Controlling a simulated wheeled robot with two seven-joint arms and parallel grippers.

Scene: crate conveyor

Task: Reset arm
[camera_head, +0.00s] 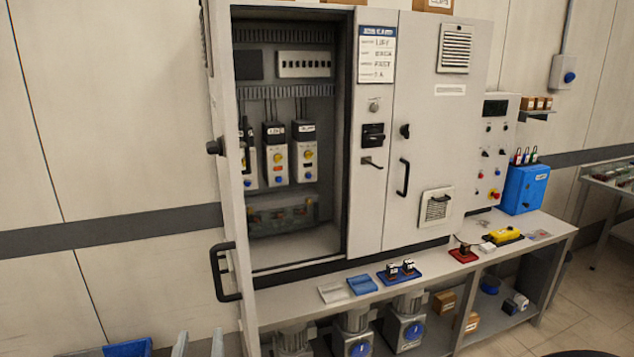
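My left gripper is not in view.
The cabinet's left door (222,150) stands open, with its black handle (226,272) jutting left. A bench (525,240) with small parts runs along the cabinet's front, with motors (353,333) beneath. A blue bin (128,348) shows at bottom left. A blue box (525,190) stands right.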

